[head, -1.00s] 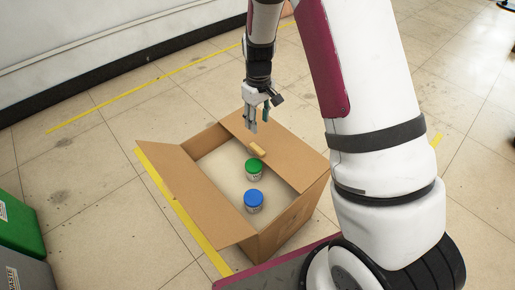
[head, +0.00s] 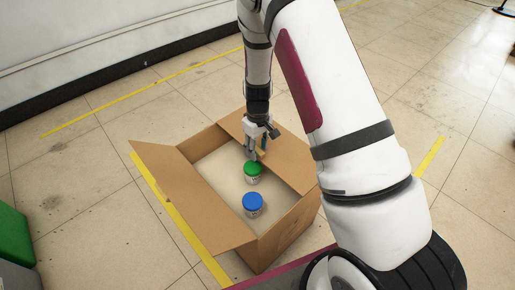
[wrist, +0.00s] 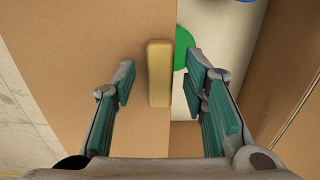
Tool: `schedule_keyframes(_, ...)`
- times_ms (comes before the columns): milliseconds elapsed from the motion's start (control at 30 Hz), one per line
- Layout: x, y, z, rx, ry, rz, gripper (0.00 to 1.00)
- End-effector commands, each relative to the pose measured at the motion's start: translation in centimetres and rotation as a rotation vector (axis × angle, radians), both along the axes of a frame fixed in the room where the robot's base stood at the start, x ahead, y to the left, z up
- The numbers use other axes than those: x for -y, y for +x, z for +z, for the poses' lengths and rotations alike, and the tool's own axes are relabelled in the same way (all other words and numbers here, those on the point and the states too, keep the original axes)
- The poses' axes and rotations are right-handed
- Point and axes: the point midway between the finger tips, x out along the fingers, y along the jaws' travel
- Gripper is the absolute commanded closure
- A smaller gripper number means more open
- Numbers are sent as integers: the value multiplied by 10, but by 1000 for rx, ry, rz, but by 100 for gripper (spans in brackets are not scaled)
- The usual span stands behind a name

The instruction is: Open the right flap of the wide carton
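The wide carton (head: 262,256) stands open on the floor in the head view. Its right flap (head: 286,160) lies across the right part of the opening, and its left flap (head: 195,208) is folded outward. A tan block-like handle (wrist: 159,72) sits on the right flap near its free edge. My gripper (head: 256,156) is over this edge, pointing down. In the wrist view my gripper (wrist: 160,82) is open, with one finger over the right flap (wrist: 72,70) and the other over the gap. The handle lies between and slightly beyond the fingertips; no contact shows.
A green-lidded jar (head: 253,172) and a blue-lidded jar (head: 253,204) stand inside the carton, the green one close below my gripper. A green bin (head: 12,236) is at the left edge. The floor behind and right of the carton is clear.

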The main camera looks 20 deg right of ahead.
Motion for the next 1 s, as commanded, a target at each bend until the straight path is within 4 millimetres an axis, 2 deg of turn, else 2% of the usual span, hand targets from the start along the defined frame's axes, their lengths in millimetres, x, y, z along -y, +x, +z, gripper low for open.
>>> schedule_keyframes(200,0,0,0,0,0,0,62)
schedule_keyframes(367,0,0,0,0,0,0,99)
schedule_keyframes(400,0,0,0,0,0,0,100)
schedule_keyframes(733,1,1,3,-4,13,-2,100)
schedule_keyframes(1000,7,3,20,-40,108,-6,100)
